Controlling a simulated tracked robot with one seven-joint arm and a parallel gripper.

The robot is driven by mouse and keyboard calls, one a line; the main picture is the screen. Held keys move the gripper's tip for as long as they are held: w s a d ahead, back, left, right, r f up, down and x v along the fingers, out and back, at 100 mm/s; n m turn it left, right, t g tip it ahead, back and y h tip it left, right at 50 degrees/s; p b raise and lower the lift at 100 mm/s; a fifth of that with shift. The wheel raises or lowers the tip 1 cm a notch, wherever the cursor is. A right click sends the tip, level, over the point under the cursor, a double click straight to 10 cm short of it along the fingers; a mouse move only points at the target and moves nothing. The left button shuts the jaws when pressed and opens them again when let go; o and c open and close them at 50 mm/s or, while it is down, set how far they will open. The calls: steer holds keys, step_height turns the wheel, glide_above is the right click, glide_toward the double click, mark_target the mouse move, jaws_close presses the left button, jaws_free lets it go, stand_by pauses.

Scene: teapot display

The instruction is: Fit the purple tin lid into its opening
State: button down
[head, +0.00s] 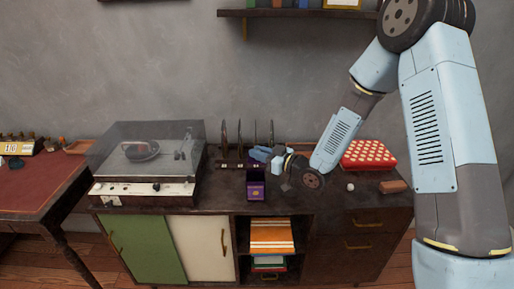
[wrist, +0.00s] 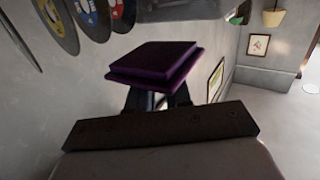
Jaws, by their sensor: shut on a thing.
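The purple tin (head: 257,191) stands upright on the dark cabinet top, near its front edge. It has a gold mark on its front, and its dark open top faces up. My gripper (head: 263,154) is just above and behind the tin in the head view. In the wrist view my gripper (wrist: 158,97) is shut on the purple tin lid (wrist: 155,63), a square stepped piece beyond the fingertips. The lid is not clearly visible in the head view. The lid is apart from the tin's opening as far as I can tell.
A record player (head: 148,160) with a clear cover stands to the left. A record rack (head: 240,140) is close behind the tin. A red dotted box (head: 367,154), a small white ball and a brown block lie to the right. A wall shelf (head: 297,14) hangs above.

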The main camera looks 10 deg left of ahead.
mark_target(257, 164)
steer(key=shift+s+a+g, duration=0.15)
steer(key=shift+a+g, duration=0.15)
steer(key=shift+a, duration=0.15)
steer(key=shift+s+a+f, duration=0.1)
steer(key=shift+f, duration=2.2)
steer(key=shift+d, duration=0.2)
steer(key=shift+s+f, duration=0.1)
steer(key=shift+f, duration=1.25)
stand_by(1.1)
steer(key=c, duration=1)
jaws_free()
steer(key=shift+o, duration=0.2)
steer(key=shift+d, duration=0.1)
